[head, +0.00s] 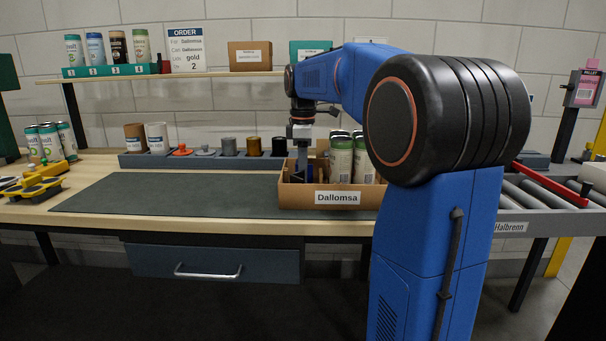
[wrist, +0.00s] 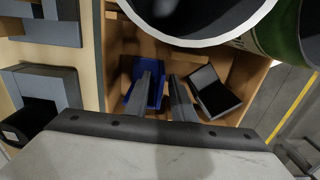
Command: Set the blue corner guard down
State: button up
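The blue corner guard (wrist: 133,82) is inside the cardboard carton labelled Dallomsa (head: 288,198), around the left finger of my gripper in the wrist view. My gripper (wrist: 164,82) points down into the carton's left part, also seen in the head view (head: 301,172). A black corner guard or holder (wrist: 215,92) lies tilted to the right of the fingers.
Cans (head: 341,160) stand in the carton's right part; a large can rim (wrist: 195,15) is close to my fingers in the wrist view. A grey rack (head: 205,160) with pads and cups stands behind the dark mat (head: 160,194). The mat is clear.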

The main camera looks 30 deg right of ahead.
notch_tip(320, 180, up, 12)
jog(key=shift+r, duration=0.15)
dwell(0.4)
jog(key=shift+s, duration=0.1)
dwell(0.4)
